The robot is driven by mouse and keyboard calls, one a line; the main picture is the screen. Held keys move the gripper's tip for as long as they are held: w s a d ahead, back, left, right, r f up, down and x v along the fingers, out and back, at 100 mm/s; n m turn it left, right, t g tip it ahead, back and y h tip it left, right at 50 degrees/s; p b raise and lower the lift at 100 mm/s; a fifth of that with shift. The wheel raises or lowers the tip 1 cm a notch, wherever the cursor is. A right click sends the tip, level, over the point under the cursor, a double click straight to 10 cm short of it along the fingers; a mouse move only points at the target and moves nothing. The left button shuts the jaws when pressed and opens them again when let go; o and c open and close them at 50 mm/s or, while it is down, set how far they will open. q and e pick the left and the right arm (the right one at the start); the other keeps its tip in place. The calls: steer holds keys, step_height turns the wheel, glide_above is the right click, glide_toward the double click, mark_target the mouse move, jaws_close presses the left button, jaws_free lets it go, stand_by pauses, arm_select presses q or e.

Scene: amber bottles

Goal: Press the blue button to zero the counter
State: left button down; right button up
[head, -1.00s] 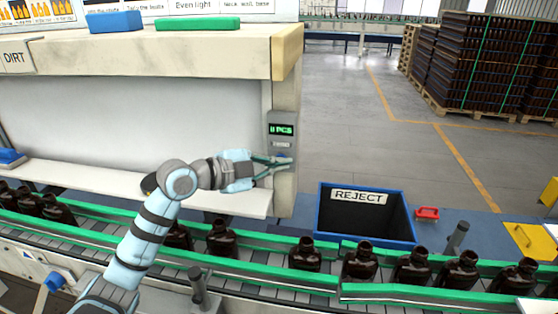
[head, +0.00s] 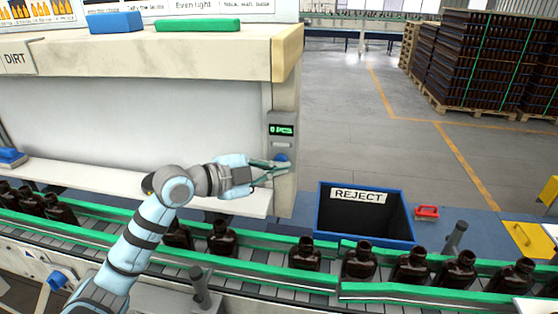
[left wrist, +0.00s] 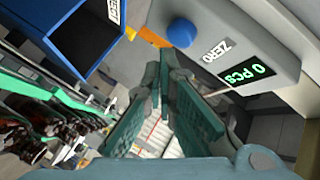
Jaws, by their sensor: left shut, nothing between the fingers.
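The grey counter box (head: 281,130) is fixed to the post at the end of the white booth. Its green display (head: 281,130) reads 0 PCS, and this is clear in the left wrist view (left wrist: 247,73). The round blue button (head: 281,157) is below the display; in the left wrist view the button (left wrist: 180,32) sits beside the word ZERO. My left gripper (head: 284,170) is shut and empty, its fingertips just below the button in the head view. In the left wrist view the fingertips (left wrist: 166,60) appear close to the button but apart from it. My right gripper is out of view.
A blue REJECT bin (head: 405,240) stands right of the post. The conveyor with green rails (head: 455,295) carries several amber bottles below my arm. A blue block (head: 115,22) and a green block (head: 197,23) lie on the booth top. A red item (head: 427,212) lies beside the bin.

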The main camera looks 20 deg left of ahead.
arm_select(q)
steer(key=s+p, duration=0.1)
steer(key=s, duration=0.1)
steer(key=s+d, duration=0.1)
steer(key=s, duration=0.1)
steer(key=shift+s+d+p, duration=0.15)
steer(key=shift+s+p, duration=0.2)
steer(key=shift+s, duration=0.05)
stand_by(0.7)
